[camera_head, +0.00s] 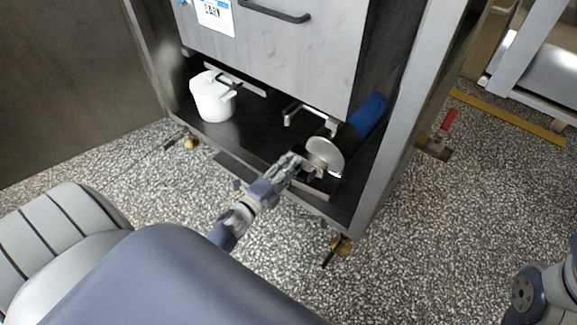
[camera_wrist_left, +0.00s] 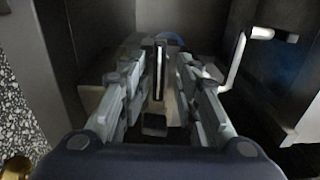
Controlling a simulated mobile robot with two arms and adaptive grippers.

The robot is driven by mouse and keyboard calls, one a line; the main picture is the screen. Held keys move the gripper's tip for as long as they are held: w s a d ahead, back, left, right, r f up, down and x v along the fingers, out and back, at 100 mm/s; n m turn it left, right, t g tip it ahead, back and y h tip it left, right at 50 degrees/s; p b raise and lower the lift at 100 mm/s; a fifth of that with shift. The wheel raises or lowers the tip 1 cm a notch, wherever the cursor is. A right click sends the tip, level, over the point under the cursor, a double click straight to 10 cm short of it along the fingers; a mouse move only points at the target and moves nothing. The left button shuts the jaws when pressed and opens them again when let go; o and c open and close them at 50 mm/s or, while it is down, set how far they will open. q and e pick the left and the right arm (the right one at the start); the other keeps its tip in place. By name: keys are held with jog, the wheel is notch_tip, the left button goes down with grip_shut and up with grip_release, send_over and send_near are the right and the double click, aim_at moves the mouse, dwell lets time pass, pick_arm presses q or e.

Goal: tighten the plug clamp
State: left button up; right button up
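In the head view, a round pale metal disc (camera_head: 327,153) faces me on the near end of a blue cylinder (camera_head: 369,112) low in the cabinet. Small metal clamp parts (camera_head: 311,171) show at the disc's lower left, too small to make out clearly. My left gripper (camera_head: 298,164) is just left of them. In the left wrist view my left gripper (camera_wrist_left: 170,70) has its fingers apart, with a thin upright metal edge (camera_wrist_left: 159,70) between or just beyond the tips. I cannot tell whether they touch it. My right gripper is out of view.
A white lidded pot (camera_head: 212,98) stands on the dark cabinet floor at left. A bent metal handle (camera_head: 311,118) is beside the disc; one also shows in the left wrist view (camera_wrist_left: 236,62). A cabinet post (camera_head: 385,178) stands at right. Speckled floor (camera_head: 440,230) is open in front.

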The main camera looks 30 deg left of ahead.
pick_arm(q)
jog(key=s, duration=0.8)
jog(key=shift+a, duration=0.3)
dwell(0.4)
